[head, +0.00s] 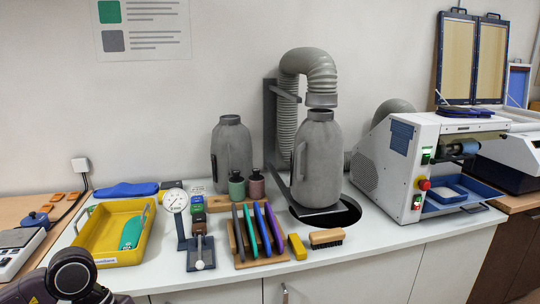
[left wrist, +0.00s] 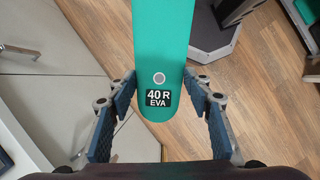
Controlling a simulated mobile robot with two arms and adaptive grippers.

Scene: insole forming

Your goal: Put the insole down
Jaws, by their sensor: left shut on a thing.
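In the left wrist view a green insole (left wrist: 165,40) with a black label reading "40 R EVA" lies between the two blue-padded fingers of my left gripper (left wrist: 160,92). The gripper is shut on it near its rounded, labelled end. The other end runs out of the top of the picture. Wooden floor shows beyond the insole. In the head view only a dark part of my left arm shows at the lower left; neither gripper is in that view. Another green insole (head: 132,232) lies in a yellow tray (head: 84,245) on the white counter.
A dial gauge (head: 175,201) stands right of the tray. A wooden rack (head: 246,263) holds several coloured insoles upright. A blue piece (head: 126,190) lies behind the tray.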

